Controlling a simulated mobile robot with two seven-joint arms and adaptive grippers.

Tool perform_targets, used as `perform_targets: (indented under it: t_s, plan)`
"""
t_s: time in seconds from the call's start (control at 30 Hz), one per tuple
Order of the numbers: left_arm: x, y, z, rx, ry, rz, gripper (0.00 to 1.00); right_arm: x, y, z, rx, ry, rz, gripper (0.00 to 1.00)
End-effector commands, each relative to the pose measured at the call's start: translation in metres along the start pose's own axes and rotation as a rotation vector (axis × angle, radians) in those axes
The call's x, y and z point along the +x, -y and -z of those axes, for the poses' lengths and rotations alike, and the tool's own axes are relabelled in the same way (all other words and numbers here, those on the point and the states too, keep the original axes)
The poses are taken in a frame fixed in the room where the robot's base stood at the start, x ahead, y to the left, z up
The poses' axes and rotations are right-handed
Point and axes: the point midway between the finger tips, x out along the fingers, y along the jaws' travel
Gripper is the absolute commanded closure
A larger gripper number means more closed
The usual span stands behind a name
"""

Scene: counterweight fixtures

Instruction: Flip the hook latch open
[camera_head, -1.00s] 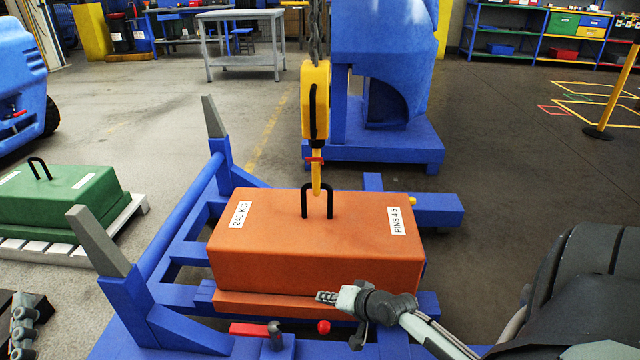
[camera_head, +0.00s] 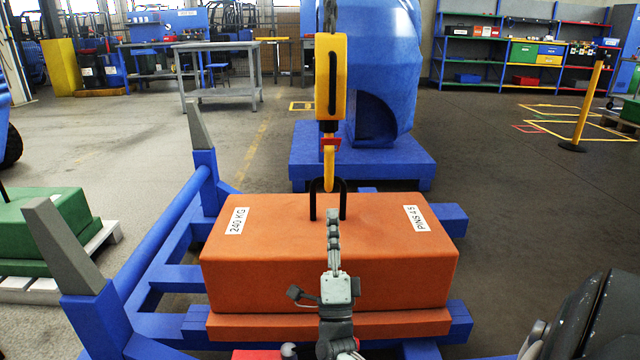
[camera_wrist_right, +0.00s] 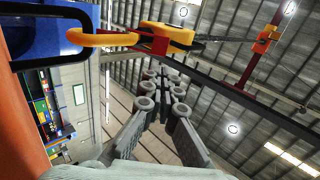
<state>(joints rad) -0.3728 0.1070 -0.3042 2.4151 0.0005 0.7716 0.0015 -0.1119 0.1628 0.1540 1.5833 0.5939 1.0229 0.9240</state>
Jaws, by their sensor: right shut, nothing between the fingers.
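The yellow hook (camera_head: 329,177) hangs below a yellow hoist block (camera_head: 331,78) and passes through the black loop handle (camera_head: 314,203) of the orange counterweight (camera_head: 300,255). The small red latch (camera_head: 331,144) is at the top of the hook. My right gripper (camera_head: 333,216) is shut and empty, in front of the counterweight in the head view and below the latch in the picture. In the right wrist view its fingers (camera_wrist_right: 165,80) are together, and the hook (camera_wrist_right: 100,40) and red latch (camera_wrist_right: 158,38) show beyond them, apart. My left gripper is not in view.
The counterweight rests on a blue frame (camera_head: 180,278) with grey-tipped posts (camera_head: 65,245) at left. A green weight (camera_head: 45,225) stands on a pallet at far left. A red part (camera_head: 258,354) shows at the bottom edge. Open floor lies at right.

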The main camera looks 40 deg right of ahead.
Motion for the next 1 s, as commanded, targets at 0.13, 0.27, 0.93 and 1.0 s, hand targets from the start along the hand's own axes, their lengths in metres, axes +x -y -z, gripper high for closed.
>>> perform_targets:
  t_s: [0.13,0.27,0.93,1.0]
  plan:
    - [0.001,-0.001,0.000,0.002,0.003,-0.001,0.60,0.013,0.003,0.001,-0.002,-0.007,0.012,1.00]
    - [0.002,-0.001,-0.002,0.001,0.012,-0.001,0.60,0.037,0.004,0.001,-0.001,-0.007,0.012,1.00]
    - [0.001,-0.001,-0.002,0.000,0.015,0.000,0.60,0.139,0.003,0.001,-0.002,-0.004,0.007,1.00]
    - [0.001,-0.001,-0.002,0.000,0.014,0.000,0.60,0.140,0.003,0.001,-0.002,-0.004,0.006,1.00]
